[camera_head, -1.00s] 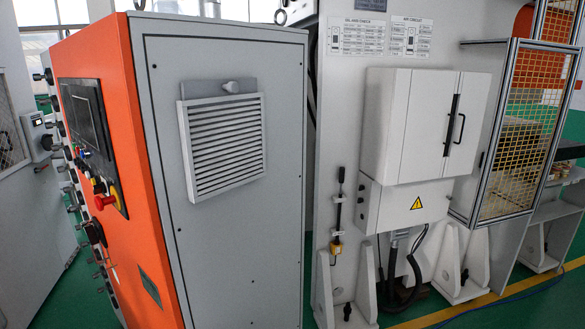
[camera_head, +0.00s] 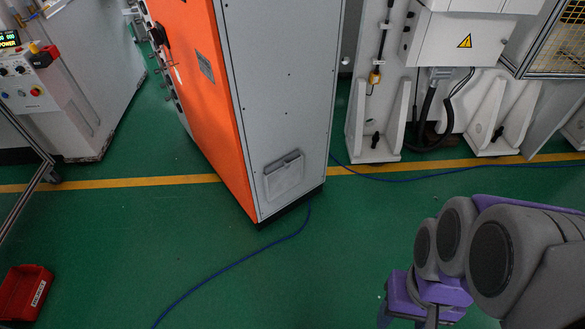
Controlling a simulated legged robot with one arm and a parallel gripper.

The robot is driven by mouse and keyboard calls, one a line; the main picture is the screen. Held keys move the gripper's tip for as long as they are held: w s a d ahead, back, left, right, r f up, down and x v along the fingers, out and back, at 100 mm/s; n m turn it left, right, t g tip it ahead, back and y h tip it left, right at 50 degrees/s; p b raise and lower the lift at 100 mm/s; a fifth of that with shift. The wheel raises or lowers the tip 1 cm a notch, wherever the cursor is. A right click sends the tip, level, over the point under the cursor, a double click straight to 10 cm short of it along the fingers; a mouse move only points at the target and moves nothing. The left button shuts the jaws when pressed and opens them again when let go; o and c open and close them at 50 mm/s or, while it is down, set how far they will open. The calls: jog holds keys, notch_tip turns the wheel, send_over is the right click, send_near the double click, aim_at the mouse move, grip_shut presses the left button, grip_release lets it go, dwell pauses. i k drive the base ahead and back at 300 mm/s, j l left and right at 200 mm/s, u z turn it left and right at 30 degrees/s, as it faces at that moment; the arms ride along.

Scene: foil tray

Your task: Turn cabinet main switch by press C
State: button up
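The cabinet (camera_head: 285,95) has an orange front face and a grey side panel. It stands upright in the middle of the view, with its top cut off by the frame. A dark handle or knob (camera_head: 158,36) sticks out from the orange front near the upper left, seen at a steep angle. I cannot tell its setting, or whether it is the main switch. No press C label is legible. My arm shows at the lower right as grey joints and purple links, well away from the cabinet front. I cannot make out any gripper fingers.
A control console (camera_head: 40,90) with buttons and a display stands at the left. A red bin (camera_head: 24,292) lies at lower left. A white machine with a warning triangle (camera_head: 464,41) stands behind at right. A blue cable (camera_head: 240,258) crosses the otherwise open green floor.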

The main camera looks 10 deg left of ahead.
aim_at(156, 35)
jog(key=u, duration=1.45)
jog(key=i+j, duration=0.25)
jog(key=i, duration=0.3)
jog(key=i+j, duration=0.2)
jog(key=i, duration=0.35)
jog(key=i+j, duration=0.25)
jog(key=i, duration=0.25)
jog(key=i+j+u, duration=0.1)
jog(key=i+j, duration=0.15)
jog(key=i, duration=0.3)
jog(key=i+j, duration=0.2)
jog(key=i, duration=0.35)
jog(key=i+j, duration=0.2)
jog(key=i, duration=0.35)
